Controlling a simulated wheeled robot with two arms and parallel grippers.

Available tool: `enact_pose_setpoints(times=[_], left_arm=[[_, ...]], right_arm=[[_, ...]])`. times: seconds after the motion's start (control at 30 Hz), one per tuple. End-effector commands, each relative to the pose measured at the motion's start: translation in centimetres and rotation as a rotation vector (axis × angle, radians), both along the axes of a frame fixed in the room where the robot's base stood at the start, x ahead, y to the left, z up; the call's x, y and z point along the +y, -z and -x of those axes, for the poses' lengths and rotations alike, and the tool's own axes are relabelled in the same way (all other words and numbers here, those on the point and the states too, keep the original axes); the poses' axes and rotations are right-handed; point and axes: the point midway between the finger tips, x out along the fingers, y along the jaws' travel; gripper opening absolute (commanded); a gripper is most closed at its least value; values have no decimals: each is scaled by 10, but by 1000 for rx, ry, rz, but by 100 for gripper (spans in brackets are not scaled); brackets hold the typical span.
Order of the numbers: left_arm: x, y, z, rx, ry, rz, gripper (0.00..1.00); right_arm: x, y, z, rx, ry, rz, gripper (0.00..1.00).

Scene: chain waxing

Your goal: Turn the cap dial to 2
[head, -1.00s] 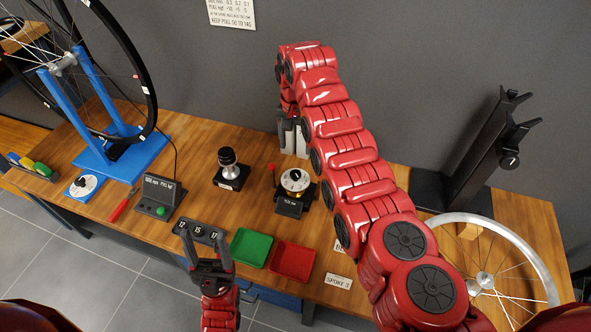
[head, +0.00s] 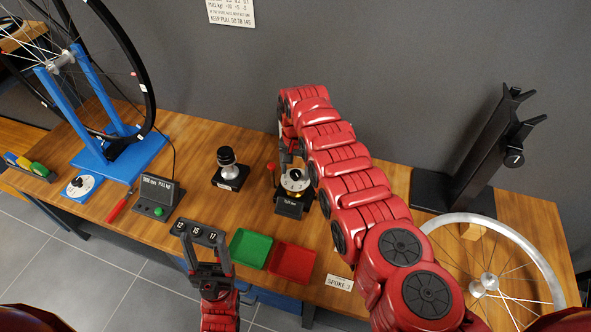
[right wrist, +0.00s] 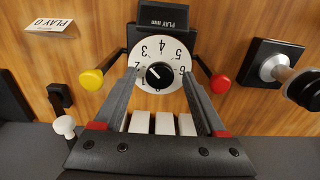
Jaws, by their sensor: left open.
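The cap dial (head: 295,178) is a white numbered disc with a black centre knob, on a black unit. The pale mark on the knob (right wrist: 159,76) seems to point up and left, towards 2 or 3. My right gripper (right wrist: 161,78) is open, with its fingers to either side of the knob over the dial face; I cannot tell if they touch it. It is partly hidden in the head view (head: 291,160). My left gripper (head: 206,248) is open at the bench's front.
A yellow ball (right wrist: 91,80) and a red ball (right wrist: 220,84) flank the dial. A black number block (head: 199,233) lies at my left fingertips. Green (head: 249,248) and red trays (head: 292,262) are in front. A silver-topped device (head: 228,170) stands left of the dial.

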Motion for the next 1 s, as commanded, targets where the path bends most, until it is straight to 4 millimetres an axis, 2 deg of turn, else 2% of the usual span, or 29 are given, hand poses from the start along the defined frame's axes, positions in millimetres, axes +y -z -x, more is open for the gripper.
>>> enact_pose_setpoints(times=[0.03,0.3,0.4,0.77,1.0], left_arm=[[0,0,0,0,0,0,61],[0,0,0,0,0,0,61],[0,0,0,0,0,0,61],[0,1,0,0,0,0,61],[0,5,0,0,0,0,61]], right_arm=[[0,0,0,0,0,0,63],[0,0,0,1,0,0,15],[0,0,0,1,0,0,0],[0,0,0,1,-45,0,0],[-1,1,0,2,-189,1,0]])
